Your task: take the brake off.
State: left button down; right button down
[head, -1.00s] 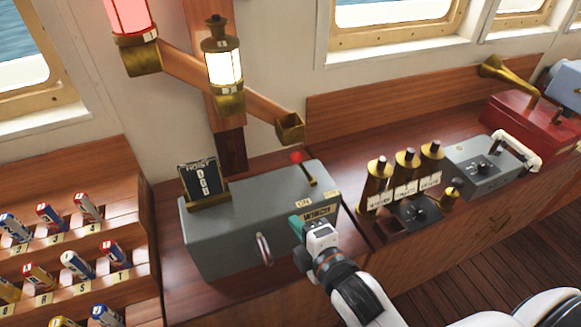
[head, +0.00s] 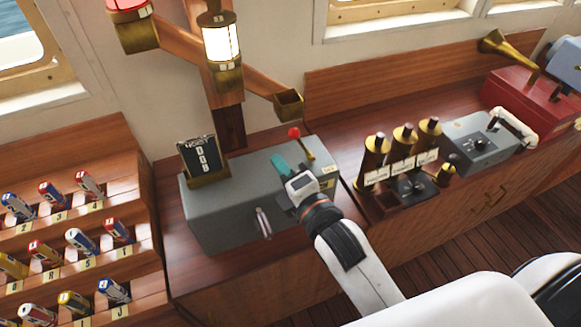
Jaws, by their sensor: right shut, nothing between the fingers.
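The grey hoist box (head: 225,203) stands on the wooden counter. On its top right is a brass lever (head: 304,147) with a red knob (head: 294,132), leaning back and to the left; I take it for the brake. My right gripper (head: 281,165) is over the box top, just left of and nearer than the lever. Its teal fingers are shut and empty, and look apart from the lever. The gripper and wrist hide part of the box's front and its label. My left gripper is out of view.
A small sign (head: 200,157) stands on the box's left, and a handle (head: 263,222) is on its front. Several brass cylinders (head: 402,150) stand to the right. A lantern (head: 221,40) and an empty brass holder (head: 288,103) hang above. A flag rack (head: 80,240) is at left.

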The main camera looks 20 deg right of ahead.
aim_at(302, 145)
jog(key=w, duration=0.2)
jog(key=w+p, duration=0.1)
jog(key=w, duration=0.1)
jog(key=w+a, duration=0.1)
jog(key=w, duration=0.1)
jog(key=d, duration=0.1)
jog(key=s+d+p, duration=0.1)
jog(key=d, duration=0.2)
jog(key=shift+s+r+p, duration=0.2)
jog(key=shift+r+p, duration=0.1)
jog(key=shift+p, duration=0.1)
jog(key=shift+w+a, duration=0.1)
jog(key=shift+w, duration=0.1)
